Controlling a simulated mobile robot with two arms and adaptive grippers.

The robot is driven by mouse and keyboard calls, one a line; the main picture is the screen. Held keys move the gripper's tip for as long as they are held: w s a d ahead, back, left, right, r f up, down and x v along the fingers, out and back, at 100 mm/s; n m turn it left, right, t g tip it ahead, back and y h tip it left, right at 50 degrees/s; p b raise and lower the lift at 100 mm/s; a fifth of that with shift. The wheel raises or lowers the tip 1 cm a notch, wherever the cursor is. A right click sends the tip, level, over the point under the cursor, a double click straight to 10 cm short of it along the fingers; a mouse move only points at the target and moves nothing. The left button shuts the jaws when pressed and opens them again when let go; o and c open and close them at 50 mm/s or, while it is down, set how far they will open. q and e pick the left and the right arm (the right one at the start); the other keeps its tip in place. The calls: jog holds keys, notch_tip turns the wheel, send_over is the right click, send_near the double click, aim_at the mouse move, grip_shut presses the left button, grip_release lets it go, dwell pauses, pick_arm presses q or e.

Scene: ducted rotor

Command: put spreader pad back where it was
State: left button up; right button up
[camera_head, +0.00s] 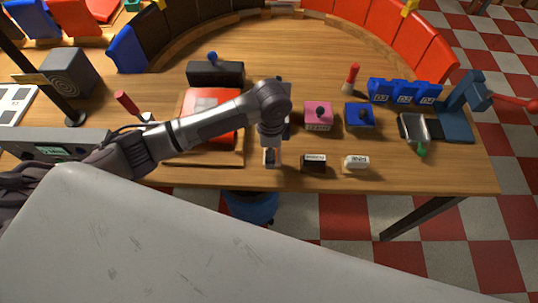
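I cannot tell for sure which thing is the spreader pad. Small candidates are a black block with a white label (313,163) and a white block with dark lettering (356,162), both near the table's front edge. Behind them are a pink block with a dark knob (318,116) and a blue block with a dark knob (360,116). My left gripper (271,158) points down at the front edge, just left of the black block. Its fingers are small here, and I cannot tell whether they hold anything. My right gripper is not in view.
The wooden table (455,177) has an orange-red case (200,103) partly behind my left arm. A black box (215,74), a red-handled tool (351,78), blue numbered bins (404,92) and a blue press-like stand (457,118) are around. The front right is clear.

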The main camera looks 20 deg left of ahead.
pick_arm(q)
jog(key=shift+a+f, duration=0.15)
jog(key=shift+a, duration=0.05)
notch_tip(320, 180, down, 3)
jog(key=shift+f+p, duration=0.2)
jog(key=shift+p, duration=0.35)
jog(key=shift+f, duration=0.3)
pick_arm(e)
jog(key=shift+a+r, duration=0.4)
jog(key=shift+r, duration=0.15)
pick_arm(q)
jog(key=shift+f, duration=0.15)
jog(key=o, duration=1.1)
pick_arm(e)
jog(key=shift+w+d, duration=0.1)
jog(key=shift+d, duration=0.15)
